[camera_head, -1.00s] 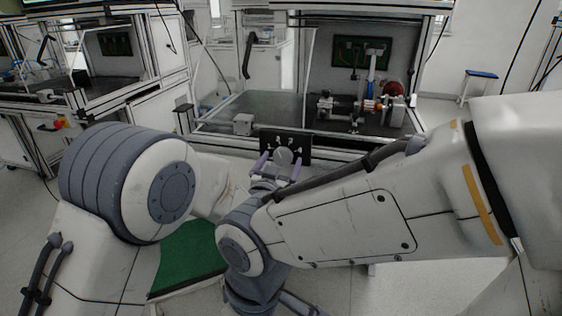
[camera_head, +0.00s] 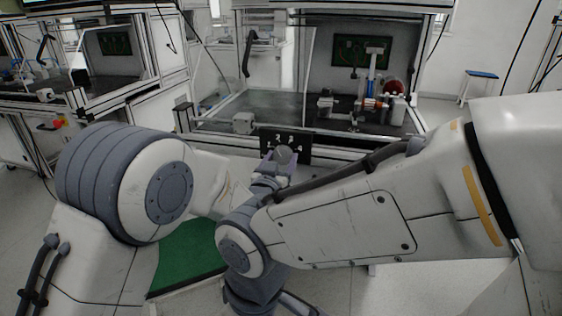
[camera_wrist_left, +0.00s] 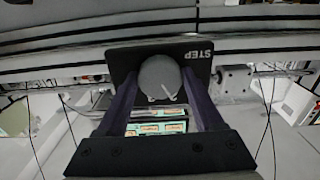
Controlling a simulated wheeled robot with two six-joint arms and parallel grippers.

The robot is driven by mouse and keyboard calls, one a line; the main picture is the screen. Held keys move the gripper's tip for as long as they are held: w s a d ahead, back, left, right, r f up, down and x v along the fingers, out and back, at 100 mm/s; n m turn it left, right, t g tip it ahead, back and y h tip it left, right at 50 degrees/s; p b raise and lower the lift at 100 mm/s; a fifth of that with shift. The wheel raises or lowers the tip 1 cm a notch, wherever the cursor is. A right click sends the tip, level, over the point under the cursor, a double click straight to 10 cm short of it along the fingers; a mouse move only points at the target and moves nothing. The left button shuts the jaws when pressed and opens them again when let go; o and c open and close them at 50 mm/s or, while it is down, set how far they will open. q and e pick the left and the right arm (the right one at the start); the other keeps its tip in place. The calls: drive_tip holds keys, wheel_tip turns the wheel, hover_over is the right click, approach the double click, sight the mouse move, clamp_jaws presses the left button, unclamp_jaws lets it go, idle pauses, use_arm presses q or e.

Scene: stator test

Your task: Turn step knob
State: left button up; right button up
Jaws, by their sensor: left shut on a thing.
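The step knob (camera_head: 285,154) is a round grey knob on a black plate (camera_head: 302,147) with white markings, on the front of the test bench. My left gripper (camera_head: 282,162) is shut on the knob. Its two dark purple fingers (camera_wrist_left: 160,92) lie on either side of the knob. Part of the plate's markings is hidden behind the knob and fingers. My right gripper is not in view.
The bench's dark work surface (camera_head: 265,108) lies behind the plate, with a motor-like assembly (camera_head: 369,104) at the right and a small grey box (camera_head: 243,123) at the left. A green mat (camera_head: 190,255) lies below. A blue-topped stool (camera_head: 481,74) stands far right.

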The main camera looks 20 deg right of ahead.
use_arm(q)
drive_tip(key=n+b, duration=0.2)
drive_tip(key=n, duration=0.1)
drive_tip(key=shift+f+n+b, duration=0.15)
drive_tip(key=shift+n+b, duration=1.5)
drive_tip(key=shift+n, duration=0.75)
drive_tip(key=o, duration=1.4)
drive_tip(key=shift+s+r, duration=0.1)
drive_tip(key=shift+r, duration=0.1)
drive_tip(key=v, duration=1)
drive_tip(key=shift+s+a+p, duration=0.1)
drive_tip(key=shift+a+p, duration=0.05)
drive_tip(key=shift+p, duration=0.15)
drive_tip(key=shift+a, duration=0.1)
